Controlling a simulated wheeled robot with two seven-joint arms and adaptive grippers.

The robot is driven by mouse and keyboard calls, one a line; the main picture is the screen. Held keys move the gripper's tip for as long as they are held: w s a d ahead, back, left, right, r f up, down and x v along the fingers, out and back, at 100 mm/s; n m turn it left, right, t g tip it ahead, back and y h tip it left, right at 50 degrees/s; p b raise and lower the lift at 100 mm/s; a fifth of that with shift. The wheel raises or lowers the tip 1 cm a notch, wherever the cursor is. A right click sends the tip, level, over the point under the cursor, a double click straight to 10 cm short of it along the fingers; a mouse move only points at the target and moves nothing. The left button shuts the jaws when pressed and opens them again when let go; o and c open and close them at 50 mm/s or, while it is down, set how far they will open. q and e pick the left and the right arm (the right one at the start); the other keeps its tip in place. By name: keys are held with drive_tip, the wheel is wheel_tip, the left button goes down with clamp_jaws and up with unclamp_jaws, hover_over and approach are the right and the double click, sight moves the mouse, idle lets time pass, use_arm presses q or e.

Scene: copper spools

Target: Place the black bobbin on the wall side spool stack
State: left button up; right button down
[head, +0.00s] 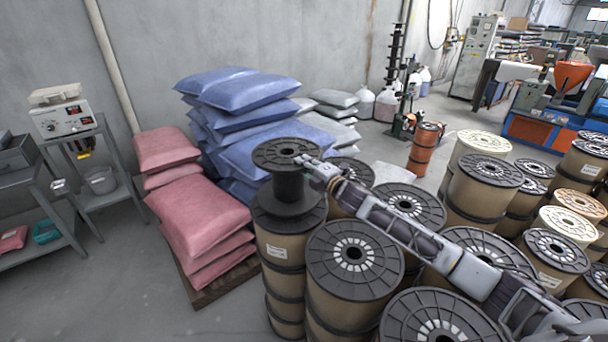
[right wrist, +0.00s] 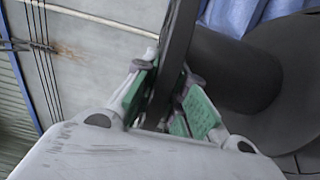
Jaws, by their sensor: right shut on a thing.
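The black bobbin (head: 288,186) is upright, with a wide round flange at its top and bottom and a bare dark core. My right gripper (head: 308,165) reaches in from the right and is shut on the rim of its upper flange. In the right wrist view the green finger pads (right wrist: 165,100) lie on either side of the flange, and the bobbin's core (right wrist: 235,70) shows behind. The bobbin is over the spool stack (head: 283,250) nearest the wall and bags. Its lower flange overlaps the stack's black top; I cannot tell whether they touch. My left gripper is out of view.
Tan spools with black flanges (head: 354,258) crowd the front and right, beneath my right arm. Blue bags (head: 240,95) are piled behind the bobbin, and pink bags (head: 205,215) lie on a pallet to its left. Open floor (head: 130,290) lies at the front left.

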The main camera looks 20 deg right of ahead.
drive_tip(key=shift+r, duration=0.1)
drive_tip(key=shift+f, duration=1.8)
drive_tip(key=c, duration=1.5)
unclamp_jaws()
drive_tip(key=shift+f, duration=0.15)
drive_tip(key=shift+o, duration=0.2)
drive_tip(key=shift+s, duration=0.2)
drive_tip(key=b+v, duration=0.2)
drive_tip(key=v, duration=0.9)
drive_tip(key=shift+s, duration=0.35)
drive_tip(key=shift+d, duration=0.15)
